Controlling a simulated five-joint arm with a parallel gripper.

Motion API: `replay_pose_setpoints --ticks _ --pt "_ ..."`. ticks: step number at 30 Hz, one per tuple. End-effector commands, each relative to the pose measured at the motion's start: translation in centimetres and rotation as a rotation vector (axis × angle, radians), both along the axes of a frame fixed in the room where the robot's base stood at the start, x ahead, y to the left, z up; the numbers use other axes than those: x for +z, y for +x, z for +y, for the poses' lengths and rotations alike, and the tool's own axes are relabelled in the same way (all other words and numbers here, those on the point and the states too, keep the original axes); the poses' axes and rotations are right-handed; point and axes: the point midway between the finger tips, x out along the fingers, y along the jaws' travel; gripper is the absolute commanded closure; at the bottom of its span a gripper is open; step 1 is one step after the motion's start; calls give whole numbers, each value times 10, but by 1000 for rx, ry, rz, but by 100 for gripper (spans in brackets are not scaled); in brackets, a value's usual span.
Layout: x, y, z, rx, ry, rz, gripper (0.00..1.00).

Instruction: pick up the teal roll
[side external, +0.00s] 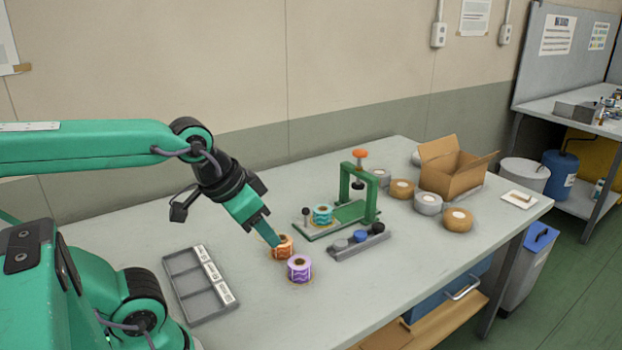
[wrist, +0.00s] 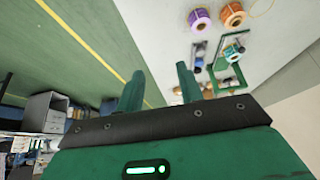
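The teal roll (side external: 323,215) stands on the green base of a small fixture (side external: 345,215) in the middle of the table. It also shows small in the wrist view (wrist: 231,53), up and right of my fingers. My gripper (side external: 275,241) hangs to the left of the teal roll, and its tip overlaps the orange roll (side external: 282,251) in the side view. In the wrist view my gripper (wrist: 159,68) has its two fingers apart with nothing between them. The orange roll also shows in the wrist view (wrist: 232,14), clear of the fingers.
A purple roll (side external: 299,268) stands in front of the orange one. A grey bar with knobs (side external: 358,244) lies right of it. A grey compartment tray (side external: 200,284) is at left. Tan and grey rolls (side external: 402,189) and a cardboard box (side external: 452,170) stand at the back right.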

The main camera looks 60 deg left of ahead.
Motion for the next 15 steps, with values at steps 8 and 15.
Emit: replay_pose_setpoints --ticks 8,15 --pt "0 0 0 0 0 0 23" --pt "0 1 0 0 0 0 23"
